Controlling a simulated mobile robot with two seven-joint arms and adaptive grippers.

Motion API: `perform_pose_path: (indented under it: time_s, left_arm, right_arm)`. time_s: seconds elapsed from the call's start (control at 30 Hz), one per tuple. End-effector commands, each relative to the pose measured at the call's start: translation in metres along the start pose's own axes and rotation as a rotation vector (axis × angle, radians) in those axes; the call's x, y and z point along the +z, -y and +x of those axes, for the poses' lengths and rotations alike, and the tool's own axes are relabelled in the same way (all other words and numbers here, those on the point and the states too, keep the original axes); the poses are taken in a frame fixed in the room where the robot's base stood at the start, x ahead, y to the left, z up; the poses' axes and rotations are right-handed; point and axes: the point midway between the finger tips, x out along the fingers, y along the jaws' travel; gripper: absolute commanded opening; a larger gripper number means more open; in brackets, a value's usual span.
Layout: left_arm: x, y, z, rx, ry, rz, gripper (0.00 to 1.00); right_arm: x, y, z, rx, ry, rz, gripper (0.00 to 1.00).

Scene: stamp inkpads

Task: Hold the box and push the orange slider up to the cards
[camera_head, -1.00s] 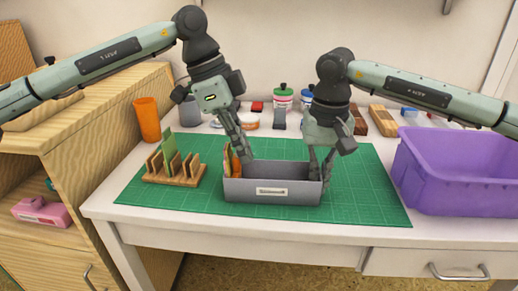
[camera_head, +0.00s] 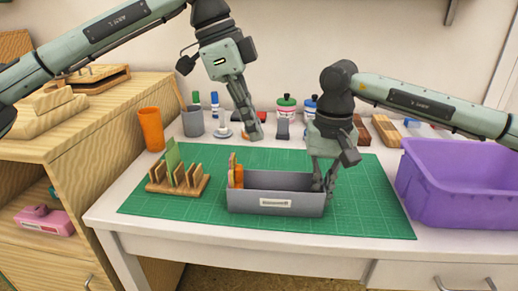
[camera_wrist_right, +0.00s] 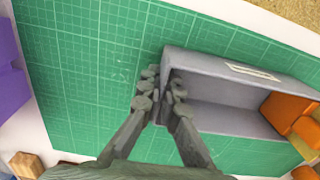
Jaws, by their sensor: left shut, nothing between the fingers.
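The grey box (camera_head: 276,205) stands on the green mat, its label facing front. The orange slider (camera_head: 238,178) is inside it at the left end, close to the tan cards (camera_head: 232,160); whether they touch is hard to tell. The slider also shows in the right wrist view (camera_wrist_right: 285,108). My right gripper (camera_head: 323,187) is shut on the box's right end wall, one finger on each side, as the right wrist view (camera_wrist_right: 160,100) shows. My left gripper (camera_head: 256,134) is shut and empty, raised above and behind the box, apart from it.
A wooden rack (camera_head: 178,185) with a green card stands left of the box. A purple bin (camera_head: 460,190) is at the right. An orange cup (camera_head: 151,130), a grey cup and several ink bottles stand along the back. The mat in front of the box is clear.

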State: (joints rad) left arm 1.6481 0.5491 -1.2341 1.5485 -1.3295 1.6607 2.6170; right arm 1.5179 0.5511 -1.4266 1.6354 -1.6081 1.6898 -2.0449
Motion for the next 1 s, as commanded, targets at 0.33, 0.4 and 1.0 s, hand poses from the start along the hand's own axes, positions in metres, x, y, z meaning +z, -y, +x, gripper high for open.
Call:
perform_pose_path:
  time_s: [0.33,0.4,1.0]
  left_arm:
    - [0.000,0.000,-0.024,0.001,0.000,0.000,0.00]
    - [0.000,0.000,-0.024,0.001,0.000,0.000,0.00]
    - [0.000,0.000,-0.023,0.000,0.000,0.000,0.00]
  right_arm:
    - [0.000,0.000,0.000,0.000,0.000,0.000,0.00]
    - [0.000,0.000,0.000,0.000,0.000,0.000,0.00]
    - [0.000,0.000,-0.001,0.000,-0.001,0.000,0.29]
